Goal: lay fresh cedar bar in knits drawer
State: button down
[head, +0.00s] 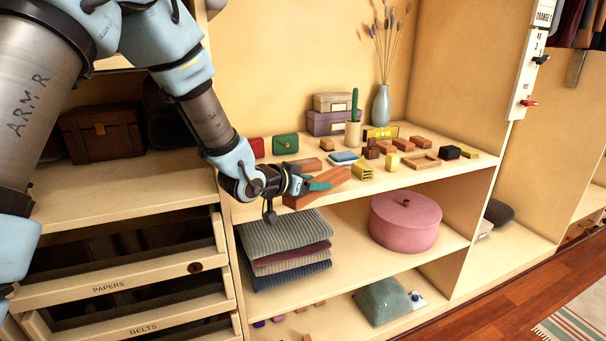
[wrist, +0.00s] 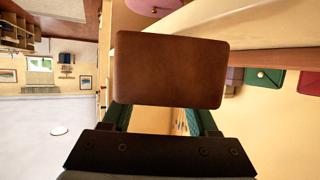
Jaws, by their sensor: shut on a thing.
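My gripper (head: 312,185) is shut on a reddish-brown wooden bar (head: 322,187), held just in front of the middle shelf's front edge, above the folded knits. In the wrist view the bar (wrist: 172,68) sticks out beyond the green fingers as a broad brown block. Two drawers at the lower left, the PAPERS drawer (head: 110,288) and the BELTS drawer (head: 145,329), are labelled and show dark interiors. No label reading knits shows. I cannot tell from its look whether the held bar is the fresh cedar one.
The shelf (head: 440,172) carries several small wooden blocks, a yellow slotted block (head: 362,171), a green box (head: 285,145) and a vase (head: 382,105). Below are folded knits (head: 285,245) and a pink round box (head: 405,220). The floor at the right is open, with a rug (head: 575,325).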

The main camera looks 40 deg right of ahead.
jog(key=w, duration=0.2)
jog(key=w+d+p, duration=0.1)
jog(key=w, duration=0.1)
jog(key=w+d, duration=0.1)
jog(key=w, duration=0.1)
jog(key=shift+d+r+p, duration=0.1)
jog(key=shift+d+p, duration=0.05)
jog(key=shift+p, duration=0.25)
jog(key=shift+w+d+p, duration=0.2)
jog(key=shift+w+p, duration=0.1)
jog(key=shift+w, duration=0.3)
notch_tip(320, 180, down, 2)
jog(key=shift+f+p, duration=0.1)
jog(key=shift+p, duration=0.5)
jog(key=shift+f, duration=0.5)
jog(key=shift+f, duration=0.25)
jog(key=shift+c, duration=0.8)
grip_release()
jog(key=shift+r, duration=0.1)
